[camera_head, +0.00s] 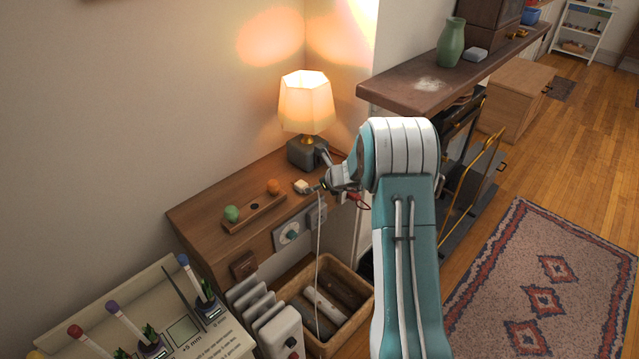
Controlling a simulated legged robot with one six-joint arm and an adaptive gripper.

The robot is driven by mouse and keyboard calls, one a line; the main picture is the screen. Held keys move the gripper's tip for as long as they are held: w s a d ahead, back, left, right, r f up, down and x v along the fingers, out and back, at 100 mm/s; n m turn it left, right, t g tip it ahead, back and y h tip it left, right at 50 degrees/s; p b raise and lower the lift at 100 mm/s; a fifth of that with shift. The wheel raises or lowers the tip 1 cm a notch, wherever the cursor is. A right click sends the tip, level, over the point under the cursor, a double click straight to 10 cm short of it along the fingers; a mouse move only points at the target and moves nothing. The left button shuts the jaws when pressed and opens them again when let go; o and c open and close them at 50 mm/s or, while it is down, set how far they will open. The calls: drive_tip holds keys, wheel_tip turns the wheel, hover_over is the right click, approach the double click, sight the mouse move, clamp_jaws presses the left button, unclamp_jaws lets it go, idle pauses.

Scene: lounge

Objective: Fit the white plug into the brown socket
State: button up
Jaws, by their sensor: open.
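The white plug (301,186) lies on top of the wooden shelf, near its front edge. A white cord hangs from beside it down the front of the shelf. The brown socket (243,265) is on the shelf's front face, at the lower left. My gripper (319,187) is just right of the plug and open. It is small in view, and I cannot tell whether a finger touches the plug. The brown socket is in plain view, with nothing in it that I can make out.
A lit lamp (306,105) stands behind my gripper. A wooden tray (254,214) holds a green and an orange ball. A white plate with a teal knob (287,236) and a grey plate (316,216) are right of the socket. A basket (353,324) stands below.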

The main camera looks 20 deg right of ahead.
sight(304, 186)
drive_tip(key=x, duration=0.5)
drive_tip(key=shift+w+a+f, duration=0.1)
drive_tip(key=shift+a, duration=0.25)
drive_tip(key=shift+x, duration=0.8)
clamp_jaws()
drive_tip(key=shift+r, duration=2.45)
drive_tip(key=shift+r, duration=0.1)
